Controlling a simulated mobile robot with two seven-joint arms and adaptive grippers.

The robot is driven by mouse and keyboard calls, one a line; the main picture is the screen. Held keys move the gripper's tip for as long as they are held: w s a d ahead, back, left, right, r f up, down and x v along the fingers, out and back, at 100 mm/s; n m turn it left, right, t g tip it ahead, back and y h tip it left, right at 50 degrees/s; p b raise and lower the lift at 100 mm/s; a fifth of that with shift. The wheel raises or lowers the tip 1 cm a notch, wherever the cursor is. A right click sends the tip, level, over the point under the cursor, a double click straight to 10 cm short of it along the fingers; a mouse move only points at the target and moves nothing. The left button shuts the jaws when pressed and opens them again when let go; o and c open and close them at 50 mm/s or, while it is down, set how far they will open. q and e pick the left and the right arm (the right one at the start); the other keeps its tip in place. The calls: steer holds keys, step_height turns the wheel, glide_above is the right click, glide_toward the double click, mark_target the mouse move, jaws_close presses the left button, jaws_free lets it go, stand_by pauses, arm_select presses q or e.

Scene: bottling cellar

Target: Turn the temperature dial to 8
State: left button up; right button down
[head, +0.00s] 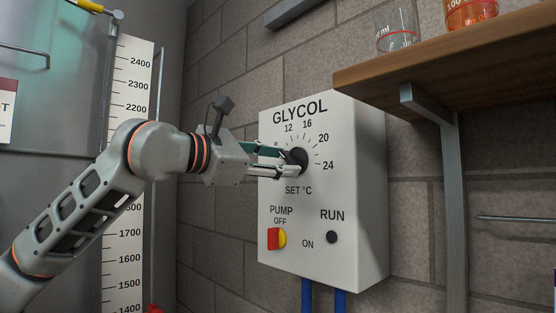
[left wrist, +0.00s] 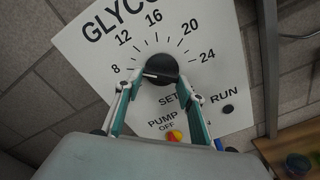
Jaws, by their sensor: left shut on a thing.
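The temperature dial is a round black knob (head: 297,159) on the white GLYCOL control box (head: 352,220), with numbers 8 to 24 around it. In the left wrist view the dial (left wrist: 162,66) carries a pale line lying nearly level, one end toward the left, on the side of the 8. I cannot tell the exact reading. My left gripper (head: 293,162) reaches the dial from the left and is shut on it, with a finger at either side; the fingers also show in the left wrist view (left wrist: 160,88). They hide part of the dial in the head view. My right gripper is not in view.
Below the dial are a red and yellow pump switch (head: 276,238) and a dark RUN button or lamp (head: 331,237). A wooden shelf (head: 440,70) with glass beakers juts out at upper right on a metal bracket (head: 453,200). A tall scale (head: 125,240) stands behind my left arm.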

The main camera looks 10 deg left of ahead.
arm_select(q)
steer(key=shift+n, duration=0.9)
steer(key=o, duration=1.1)
steer(key=shift+o, duration=0.2)
steer(key=v, duration=1.2)
steer(key=shift+f, duration=0.15)
